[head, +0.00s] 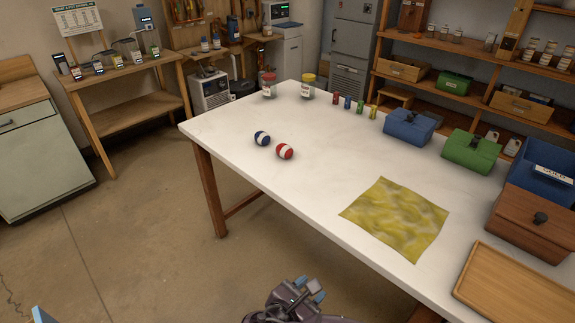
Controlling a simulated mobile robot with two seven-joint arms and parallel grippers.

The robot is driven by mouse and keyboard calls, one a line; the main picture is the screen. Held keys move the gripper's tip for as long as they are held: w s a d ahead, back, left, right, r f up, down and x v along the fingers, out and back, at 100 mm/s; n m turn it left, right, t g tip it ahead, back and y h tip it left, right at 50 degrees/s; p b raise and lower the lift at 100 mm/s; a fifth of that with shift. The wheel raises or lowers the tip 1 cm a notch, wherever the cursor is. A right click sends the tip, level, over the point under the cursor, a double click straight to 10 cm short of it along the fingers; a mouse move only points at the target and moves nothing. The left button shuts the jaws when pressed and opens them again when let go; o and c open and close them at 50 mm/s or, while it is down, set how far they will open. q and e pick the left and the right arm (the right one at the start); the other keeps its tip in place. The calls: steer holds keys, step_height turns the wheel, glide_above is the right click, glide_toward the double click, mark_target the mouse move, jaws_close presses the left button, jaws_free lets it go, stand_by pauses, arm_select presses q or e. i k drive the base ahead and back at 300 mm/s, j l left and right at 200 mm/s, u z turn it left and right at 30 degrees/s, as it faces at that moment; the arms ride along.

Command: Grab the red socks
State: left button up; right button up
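The red socks (285,151) are a rolled red ball with a white band, lying on the white table near its left edge. A similar blue and white rolled ball (262,138) lies just to their upper left, close beside them. My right gripper (309,289) is at the bottom middle, in front of the table and well away from the socks. Its two blue-grey fingertips stand apart with nothing visible between them. Only a blue tip, apparently of my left gripper (42,315), shows at the lower left corner; the rest is out of frame.
On the white table (330,175) are a yellow cloth (397,218), a wooden tray (515,287), a brown box (532,222), a green box (470,151), a blue box (408,127), two jars (308,86) and several small cans.

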mark_target(284, 151)
steer(key=i+j+z, duration=0.2)
steer(key=i, duration=0.3)
steer(key=i+j+z, duration=0.2)
steer(key=i, duration=0.3)
steer(key=i+j+z, duration=0.3)
steer(key=i+j, duration=0.15)
steer(key=j, duration=0.25)
steer(key=i+j+z, duration=0.15)
steer(key=j, duration=0.5)
steer(key=j+z, duration=0.15)
steer(key=j, duration=0.55)
